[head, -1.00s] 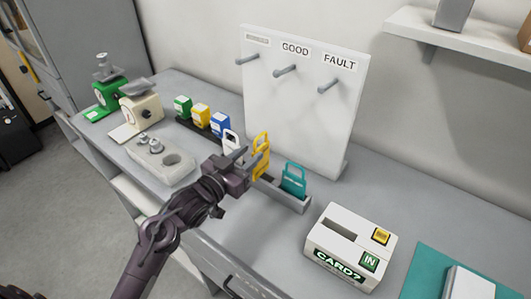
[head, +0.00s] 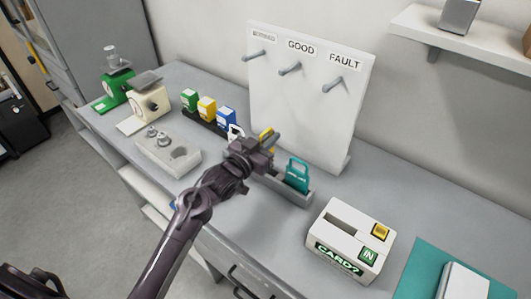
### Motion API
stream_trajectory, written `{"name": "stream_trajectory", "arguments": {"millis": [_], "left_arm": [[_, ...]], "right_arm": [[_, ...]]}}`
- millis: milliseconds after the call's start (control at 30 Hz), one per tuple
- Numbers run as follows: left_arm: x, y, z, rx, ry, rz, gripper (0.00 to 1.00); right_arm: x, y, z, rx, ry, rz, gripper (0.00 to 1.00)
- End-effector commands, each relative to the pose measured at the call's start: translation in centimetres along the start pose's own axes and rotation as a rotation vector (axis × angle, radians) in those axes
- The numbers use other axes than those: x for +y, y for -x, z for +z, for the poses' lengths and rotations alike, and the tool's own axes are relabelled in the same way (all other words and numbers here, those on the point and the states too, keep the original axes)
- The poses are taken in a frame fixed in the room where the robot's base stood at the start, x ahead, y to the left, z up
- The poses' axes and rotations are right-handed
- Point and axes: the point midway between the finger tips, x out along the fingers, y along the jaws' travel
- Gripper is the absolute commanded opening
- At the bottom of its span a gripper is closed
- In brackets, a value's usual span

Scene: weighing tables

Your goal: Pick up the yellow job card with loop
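The yellow job card (head: 266,133) shows only as a small yellow edge near its loop. The rest is hidden behind my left gripper. My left gripper (head: 270,142) is at the card holder, right at the yellow card. Its fingers overlap the card in the picture, and I cannot tell whether they are open or closed on it. The grey card holder (head: 290,194) also holds a teal card (head: 298,176) with a loop, upright at its right end. A white card (head: 235,131) is partly hidden left of the gripper. My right gripper is not in view.
A white pegboard (head: 305,115) with several pegs stands behind the holder. A white CARD? box (head: 345,240) is at right, beside a teal mat (head: 425,272). Small green, yellow and blue boxes (head: 207,108), a weight block (head: 165,155) and scales (head: 150,102) stand left.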

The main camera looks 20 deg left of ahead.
Motion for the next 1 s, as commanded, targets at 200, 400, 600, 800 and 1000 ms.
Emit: {"name": "stream_trajectory", "arguments": {"millis": [200, 400, 600, 800, 1000], "left_arm": [[0.0, 0.0, 0.0, 0.0, 0.0, 0.0, 0.0], [0.0, 0.0, -0.2, 0.001, -0.001, 0.0, 0.0], [0.0, 0.0, -3.0, 0.006, -0.005, 0.0, 0.0], [0.0, 0.0, -7.1, 0.005, -0.005, 0.001, 0.0], [0.0, 0.0, -9.6, 0.002, -0.002, 0.001, 0.0]], "right_arm": [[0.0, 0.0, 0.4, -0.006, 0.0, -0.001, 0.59], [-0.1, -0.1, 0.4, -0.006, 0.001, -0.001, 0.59], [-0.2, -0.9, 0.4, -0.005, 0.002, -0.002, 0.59], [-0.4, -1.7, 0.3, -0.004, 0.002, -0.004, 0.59], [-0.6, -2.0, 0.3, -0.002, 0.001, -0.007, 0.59]]}}
